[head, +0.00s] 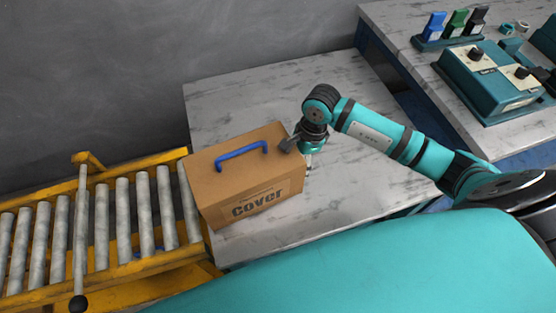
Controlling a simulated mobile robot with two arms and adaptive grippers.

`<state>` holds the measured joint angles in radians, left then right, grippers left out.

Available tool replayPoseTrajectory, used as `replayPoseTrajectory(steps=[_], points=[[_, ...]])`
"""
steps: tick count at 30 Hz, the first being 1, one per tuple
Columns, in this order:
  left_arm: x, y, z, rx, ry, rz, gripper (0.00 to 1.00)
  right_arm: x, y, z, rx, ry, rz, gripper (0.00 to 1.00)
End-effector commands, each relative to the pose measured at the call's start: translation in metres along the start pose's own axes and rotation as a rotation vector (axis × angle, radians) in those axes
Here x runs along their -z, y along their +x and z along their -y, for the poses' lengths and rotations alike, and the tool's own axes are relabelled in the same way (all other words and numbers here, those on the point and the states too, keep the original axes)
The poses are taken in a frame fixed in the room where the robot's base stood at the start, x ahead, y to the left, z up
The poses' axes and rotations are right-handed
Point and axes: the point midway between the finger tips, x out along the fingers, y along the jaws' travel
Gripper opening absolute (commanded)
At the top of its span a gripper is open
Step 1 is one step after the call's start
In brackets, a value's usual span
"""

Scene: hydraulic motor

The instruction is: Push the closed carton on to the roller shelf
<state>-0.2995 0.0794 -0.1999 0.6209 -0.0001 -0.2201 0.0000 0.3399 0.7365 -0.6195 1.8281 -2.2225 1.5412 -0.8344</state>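The closed brown carton (225,180) stands upright at the left edge of the marble-patterned table, with a blue handle (242,150) on its top and "Cover" printed on its front. The roller shelf (100,277), a yellow frame with grey rollers, is directly left of it. The carton's left side is at the shelf's right end; I cannot tell whether it overlaps the last roller. My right gripper (298,152) is at the carton's right side, at or very near its upper right edge. Its finger opening is not clear. My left gripper is out of view.
The table (350,90) is bare behind and to the right of the carton. A second table at the right holds a teal control box (490,85) and blue, green and black items (458,24).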

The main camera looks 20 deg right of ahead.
Motion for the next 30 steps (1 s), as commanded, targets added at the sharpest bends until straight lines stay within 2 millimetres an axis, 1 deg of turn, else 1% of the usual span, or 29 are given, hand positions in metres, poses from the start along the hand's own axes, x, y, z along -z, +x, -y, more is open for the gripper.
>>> replayPoseTrajectory(steps=[1,30], points=[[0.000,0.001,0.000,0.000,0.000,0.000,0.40,-0.007,0.001,-0.001,-0.002,-0.007,0.008,0.58],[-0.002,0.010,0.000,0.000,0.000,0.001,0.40,-0.061,0.010,0.006,0.001,-0.003,0.007,0.58]])
